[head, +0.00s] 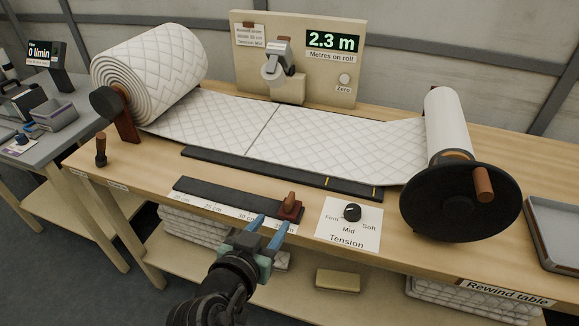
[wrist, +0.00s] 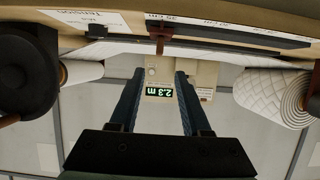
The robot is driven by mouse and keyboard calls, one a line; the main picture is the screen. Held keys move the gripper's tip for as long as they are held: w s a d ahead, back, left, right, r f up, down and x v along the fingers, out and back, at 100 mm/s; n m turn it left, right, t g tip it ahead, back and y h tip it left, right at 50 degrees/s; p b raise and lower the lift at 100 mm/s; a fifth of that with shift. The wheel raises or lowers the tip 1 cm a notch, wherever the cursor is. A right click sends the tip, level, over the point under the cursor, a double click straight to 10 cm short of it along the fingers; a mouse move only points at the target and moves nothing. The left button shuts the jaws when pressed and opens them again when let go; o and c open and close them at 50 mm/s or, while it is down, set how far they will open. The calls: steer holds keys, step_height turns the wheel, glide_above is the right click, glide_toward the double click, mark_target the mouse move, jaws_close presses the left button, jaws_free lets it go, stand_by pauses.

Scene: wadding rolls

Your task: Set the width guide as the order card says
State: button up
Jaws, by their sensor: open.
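The width guide (head: 225,196) is a dark rail at the table's front edge, with a centimetre scale below it. Its red-brown slider (head: 290,207) with an upright knob stands at the right end, near the last mark, which my gripper partly covers. The slider also shows at the top of the wrist view (wrist: 159,38). The order card (head: 249,36) is on the back board; it reads tension Mid, but its width figure is too small to read surely. My gripper (head: 271,226) is open and empty, its blue fingers just in front of the slider, apparently not touching it.
The tension dial (head: 352,212) sits right of the guide. The black crank disc (head: 460,203) stands further right, with quilted wadding (head: 290,140) stretched behind. The display (head: 333,41) reads 2.3 m. A grey tray (head: 556,235) lies at the far right.

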mark_target(287, 204)
steer(key=x, duration=1.2)
steer(key=shift+w+d+f, duration=0.2)
steer(key=shift+w+f, duration=0.1)
jaws_close()
stand_by(1.1)
